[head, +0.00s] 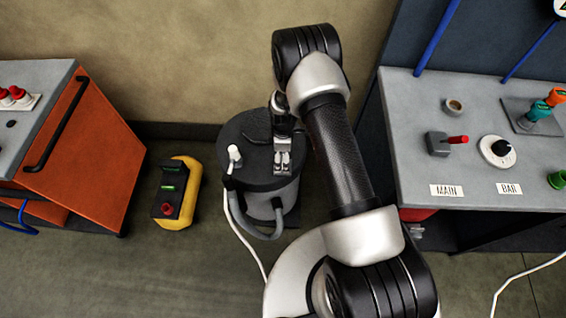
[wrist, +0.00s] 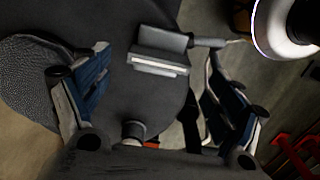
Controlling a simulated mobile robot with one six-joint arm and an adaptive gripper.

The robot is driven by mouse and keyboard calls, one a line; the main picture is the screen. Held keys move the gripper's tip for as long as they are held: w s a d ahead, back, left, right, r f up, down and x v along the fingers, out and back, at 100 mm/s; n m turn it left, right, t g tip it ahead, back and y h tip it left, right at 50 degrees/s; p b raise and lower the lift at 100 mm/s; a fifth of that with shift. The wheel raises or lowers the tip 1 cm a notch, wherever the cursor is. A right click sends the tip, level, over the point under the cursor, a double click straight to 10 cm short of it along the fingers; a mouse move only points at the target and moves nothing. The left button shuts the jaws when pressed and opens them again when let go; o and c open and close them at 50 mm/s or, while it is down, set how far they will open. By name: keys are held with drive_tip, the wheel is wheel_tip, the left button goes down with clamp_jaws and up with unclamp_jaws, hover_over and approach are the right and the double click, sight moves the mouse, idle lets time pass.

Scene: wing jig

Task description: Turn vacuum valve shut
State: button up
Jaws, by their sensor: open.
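A dark round lid (head: 245,175) tops a grey drum on the floor, left of the bench; it also fills much of the wrist view (wrist: 110,60). On the lid, the wrist view shows a grey block-shaped fitting (wrist: 160,50) with a short bar to its right, perhaps the vacuum valve; no label confirms it. A small round knob (wrist: 133,130) shows nearer my gripper. My gripper (head: 283,168) is over the lid. In the wrist view its fingers (wrist: 155,95) are apart, with nothing seen held. Whether they touch the fitting is unclear.
A white fitting (head: 234,155) with a cable stands on the lid's left. A yellow button box (head: 177,192) lies on the floor left of the drum. An orange cabinet (head: 85,150) is at left. A bench (head: 430,100) at right carries a red-lever switch (head: 455,140) and dial (head: 498,150).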

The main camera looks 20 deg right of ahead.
wheel_tip(320, 180, down, 5)
drive_tip(key=shift+r+b, duration=0.1)
drive_tip(key=shift+b, duration=0.3)
drive_tip(key=c, duration=1)
